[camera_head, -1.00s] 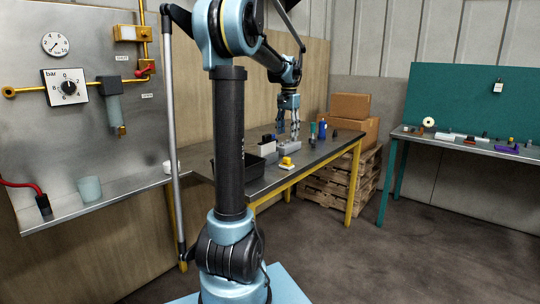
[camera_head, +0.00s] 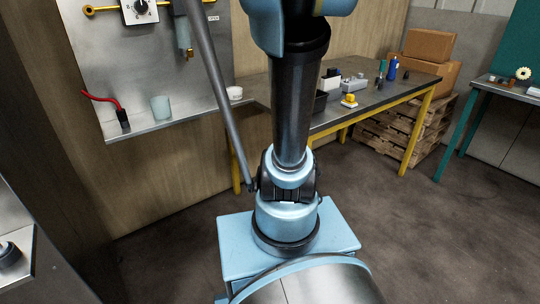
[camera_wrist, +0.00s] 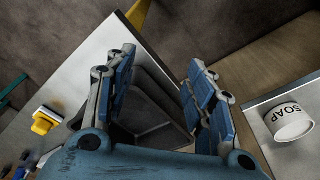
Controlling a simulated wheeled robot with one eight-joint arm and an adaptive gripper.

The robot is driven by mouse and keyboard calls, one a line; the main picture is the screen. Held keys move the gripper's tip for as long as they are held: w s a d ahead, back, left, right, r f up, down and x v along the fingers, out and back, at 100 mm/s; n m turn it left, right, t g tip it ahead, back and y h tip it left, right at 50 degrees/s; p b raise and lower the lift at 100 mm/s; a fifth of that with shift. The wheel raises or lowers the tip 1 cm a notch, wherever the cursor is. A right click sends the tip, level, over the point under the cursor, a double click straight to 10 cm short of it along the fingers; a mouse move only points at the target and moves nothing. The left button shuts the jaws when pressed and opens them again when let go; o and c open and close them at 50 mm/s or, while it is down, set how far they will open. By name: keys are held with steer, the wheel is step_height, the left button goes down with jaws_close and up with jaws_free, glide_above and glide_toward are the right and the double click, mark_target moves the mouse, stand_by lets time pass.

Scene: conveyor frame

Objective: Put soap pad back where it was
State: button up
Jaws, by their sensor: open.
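A white round tub (camera_wrist: 289,122) marked SOAP shows at the right of the wrist view. It stands on the metal shelf and also shows in the head view (camera_head: 235,92). I cannot tell which of these is the soap pad. My gripper (camera_wrist: 160,62) is open and empty, its fingers wide apart above a black tray (camera_wrist: 165,85). In the head view my gripper is out of frame.
The workbench (camera_head: 375,101) also holds a grey block (camera_head: 354,84) and a blue bottle (camera_head: 392,68). A bluish cup (camera_head: 160,108) stands on the metal shelf (camera_head: 190,116) left of the tub. Boxes on a pallet (camera_head: 412,130) stand behind the bench.

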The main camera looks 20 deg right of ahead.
steer(key=s+a+f+n, duration=0.5)
steer(key=s+a+f, duration=0.5)
steer(key=s+f, duration=0.2)
step_height(320, 180, down, 2)
steer(key=shift+s+a+f+n+t, duration=0.1)
steer(key=shift+s+a+n+t, duration=0.1)
steer(key=shift+s+n+t, duration=0.15)
steer(key=shift+w, duration=0.1)
steer(key=shift+w+f, duration=0.15)
steer(key=shift+w, duration=0.3)
